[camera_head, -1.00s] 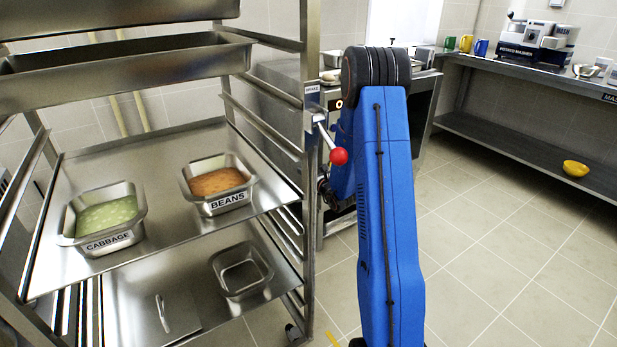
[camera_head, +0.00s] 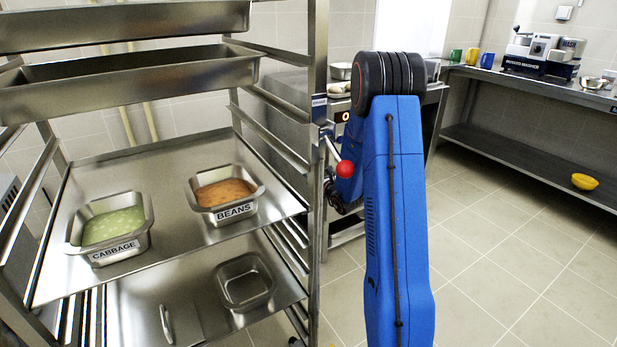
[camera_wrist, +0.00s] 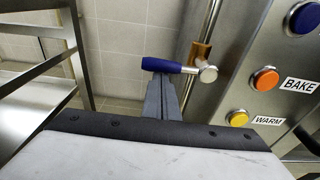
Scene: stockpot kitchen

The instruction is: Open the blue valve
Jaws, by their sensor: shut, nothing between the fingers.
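The blue valve's lever handle (camera_wrist: 162,66) shows in the wrist view, lying roughly sideways from a metal valve body on a vertical pipe (camera_wrist: 208,30). My gripper (camera_wrist: 162,82) is shut and empty, its fingertips right at the underside of the blue handle as seen from the wrist. I cannot tell whether they touch it. In the head view my blue arm hides the valve, and my gripper is not visible there.
A panel with knobs, labelled BAKE (camera_wrist: 299,86) and WARM, stands right of the pipe. A rack with CABBAGE (camera_head: 112,228) and BEANS (camera_head: 224,194) pans and a red-ball brake lever (camera_head: 345,169) stands left of my arm.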

